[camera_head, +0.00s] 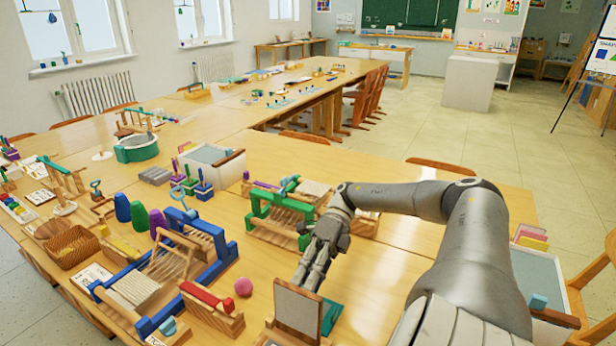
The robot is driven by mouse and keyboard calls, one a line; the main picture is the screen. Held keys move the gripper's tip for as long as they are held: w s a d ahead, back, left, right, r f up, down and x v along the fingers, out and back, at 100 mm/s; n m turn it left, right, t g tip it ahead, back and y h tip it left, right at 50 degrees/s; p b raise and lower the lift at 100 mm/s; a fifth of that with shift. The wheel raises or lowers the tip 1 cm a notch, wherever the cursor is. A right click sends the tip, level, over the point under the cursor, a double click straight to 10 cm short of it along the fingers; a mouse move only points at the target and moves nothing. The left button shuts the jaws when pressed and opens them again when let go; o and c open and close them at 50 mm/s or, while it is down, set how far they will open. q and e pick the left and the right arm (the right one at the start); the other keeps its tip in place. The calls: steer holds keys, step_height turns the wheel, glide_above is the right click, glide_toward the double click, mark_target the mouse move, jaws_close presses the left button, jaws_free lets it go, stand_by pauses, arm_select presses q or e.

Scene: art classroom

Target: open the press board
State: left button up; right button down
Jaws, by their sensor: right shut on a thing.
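The press board (297,309) stands near the front edge of the table, at the bottom middle of the head view. My right gripper (306,280) reaches down from above and is shut at the top edge of the board's panel. The exact contact of the fingertips is hard to see. My left gripper is not in view.
A green frame with wooden rods (283,213) stands just behind my gripper. The table (385,265) is bare under my forearm.

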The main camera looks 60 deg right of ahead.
steer(key=shift+s+f, duration=0.3)
steer(key=shift+f, duration=0.65)
steer(key=c, duration=1.4)
jaws_free()
steer(key=shift+w+f, duration=0.1)
steer(key=shift+w, duration=0.05)
steer(key=shift+c, duration=0.2)
steer(key=v, duration=0.7)
steer(key=shift+w+d+r, duration=0.2)
steer(key=shift+r, duration=0.35)
